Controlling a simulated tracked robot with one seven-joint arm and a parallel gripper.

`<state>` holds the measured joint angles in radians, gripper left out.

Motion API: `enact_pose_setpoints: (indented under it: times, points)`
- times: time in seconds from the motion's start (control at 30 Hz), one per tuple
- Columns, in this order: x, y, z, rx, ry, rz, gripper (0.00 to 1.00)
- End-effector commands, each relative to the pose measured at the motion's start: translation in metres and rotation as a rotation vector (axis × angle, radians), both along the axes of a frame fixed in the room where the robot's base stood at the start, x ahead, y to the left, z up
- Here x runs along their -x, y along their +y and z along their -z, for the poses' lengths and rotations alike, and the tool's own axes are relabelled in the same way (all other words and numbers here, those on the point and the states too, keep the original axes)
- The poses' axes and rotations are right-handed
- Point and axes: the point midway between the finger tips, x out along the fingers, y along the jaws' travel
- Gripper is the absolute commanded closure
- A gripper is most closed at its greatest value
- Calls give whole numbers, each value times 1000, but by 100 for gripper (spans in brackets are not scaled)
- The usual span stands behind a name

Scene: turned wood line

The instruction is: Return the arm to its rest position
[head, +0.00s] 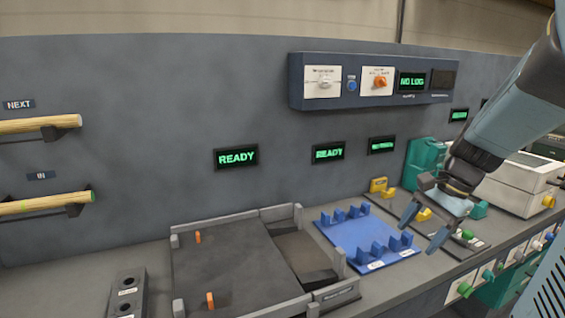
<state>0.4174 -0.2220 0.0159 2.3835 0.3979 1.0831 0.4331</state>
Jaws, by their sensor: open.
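My gripper (424,229) is at the end of my blue-grey arm on the right of the head view. Its two fingers are spread and point down and to the left, with nothing between them. It hangs above the bench near the right edge of a blue fixture (352,235) with several upright cradles. I cannot tell its exact height above the bench.
A dark walled tray (225,270) with orange pegs lies left of the blue fixture. A control box (372,81) is on the grey wall. Wooden rods (40,124) rest on wall brackets at left. A white-topped machine (520,183) and teal machine (424,160) stand at right.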

Motion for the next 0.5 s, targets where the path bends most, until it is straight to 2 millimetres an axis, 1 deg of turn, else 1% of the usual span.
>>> enact_pose_setpoints:
  times: [0.03,0.2,0.5]
  points:
    - [5,8,-8,40,-39,-65,31]
    - [23,25,-28,174,-163,-283,31]
    - [57,47,-61,411,-383,-656,31]
